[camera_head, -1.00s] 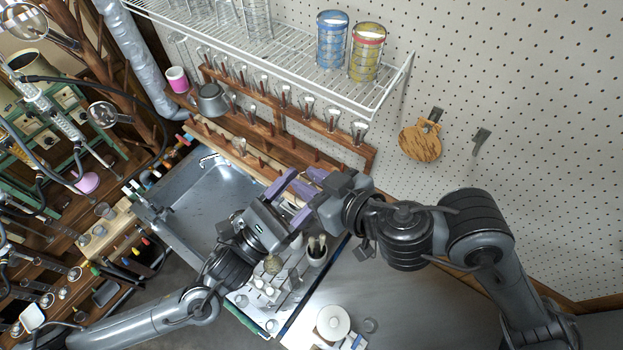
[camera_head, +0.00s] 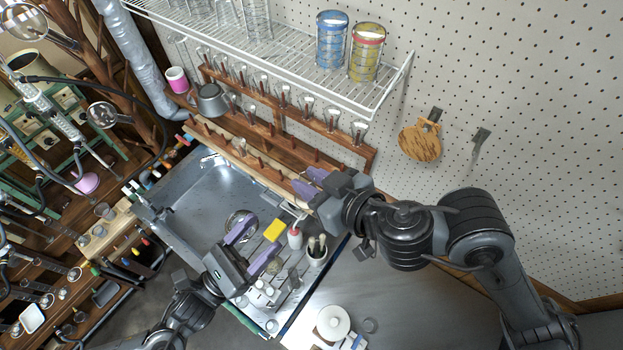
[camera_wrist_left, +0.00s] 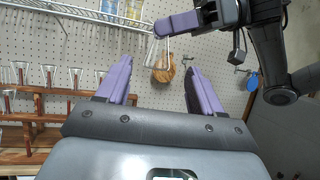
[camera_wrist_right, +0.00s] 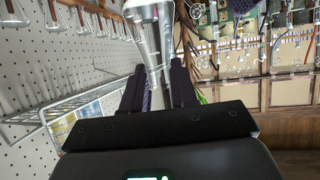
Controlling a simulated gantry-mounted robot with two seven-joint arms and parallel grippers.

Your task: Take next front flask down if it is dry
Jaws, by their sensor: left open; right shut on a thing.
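A wooden peg rack (camera_head: 277,131) is fixed along the pegboard. Clear flasks (camera_head: 332,118) hang upside down on its upper row; the lower row shows mostly bare pegs. My right gripper (camera_head: 311,182) is at the right end of the lower row, shut on a clear glass flask (camera_wrist_right: 150,22), seen between its fingers in the right wrist view. In the head view this glass is hard to make out, and I cannot tell whether it is wet. My left gripper (camera_head: 258,243) is open and empty over the sink's right side, its fingers pointing up at the rack in its wrist view (camera_wrist_left: 158,85).
A steel sink (camera_head: 185,195) lies below the rack. A wire shelf (camera_head: 290,70) overhangs the rack. A wooden paddle (camera_head: 420,142) hangs on the pegboard.

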